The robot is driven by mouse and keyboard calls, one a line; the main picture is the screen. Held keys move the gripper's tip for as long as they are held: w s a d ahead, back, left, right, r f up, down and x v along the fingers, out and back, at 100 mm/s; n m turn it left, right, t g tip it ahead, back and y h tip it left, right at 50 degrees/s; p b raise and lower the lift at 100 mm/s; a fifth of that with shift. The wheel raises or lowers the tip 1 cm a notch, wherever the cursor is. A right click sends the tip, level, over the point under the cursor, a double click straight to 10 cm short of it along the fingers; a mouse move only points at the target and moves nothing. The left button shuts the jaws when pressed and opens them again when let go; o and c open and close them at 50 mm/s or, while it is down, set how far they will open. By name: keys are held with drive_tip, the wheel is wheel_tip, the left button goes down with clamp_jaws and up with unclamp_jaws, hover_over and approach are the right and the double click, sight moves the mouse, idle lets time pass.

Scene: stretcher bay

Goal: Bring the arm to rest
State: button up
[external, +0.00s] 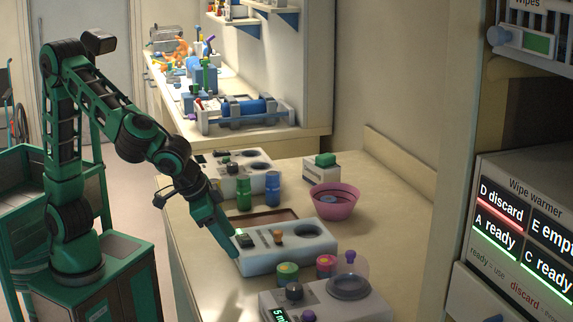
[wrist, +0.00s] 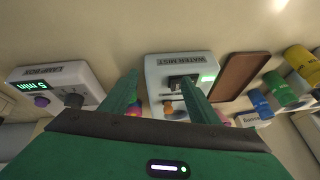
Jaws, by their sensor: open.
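My green arm reaches from its base at the left over the counter, bent downward. My gripper (external: 222,234) is low at the left end of a white device (external: 285,247) with an orange knob. In the wrist view the fingers of my gripper (wrist: 158,78) are spread, with nothing held between them. The device there (wrist: 153,66) is labelled "WATER MIST" and has a dark switch, a small green light and an orange knob, partly behind a finger. Whether a finger touches the device I cannot tell.
A second white device (external: 330,307) with a "5 min" display stands at the front. Two small round containers, a pink bowl (external: 334,203), a brown tray (external: 262,217), a green bottle (external: 244,193) and a blue bottle (external: 273,187) share the counter. Bare counter lies at right (external: 395,195).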

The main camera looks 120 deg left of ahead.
drive_tip(key=s+d+f+m+g+h, duration=0.1)
drive_tip(key=s+d+m, duration=0.3)
drive_tip(key=s, duration=0.7)
drive_tip(key=s+d+f+m+g+h, duration=0.1)
drive_tip(key=s+d+m, duration=0.3)
drive_tip(key=s+d, duration=0.3)
drive_tip(key=s+d+f+m+g+h, duration=0.1)
drive_tip(key=s+d+m, duration=0.4)
drive_tip(key=s, duration=1.1)
drive_tip(key=shift+s+d+f+h, duration=0.25)
drive_tip(key=shift+d+f+h, duration=0.2)
drive_tip(key=shift+d+h, duration=0.15)
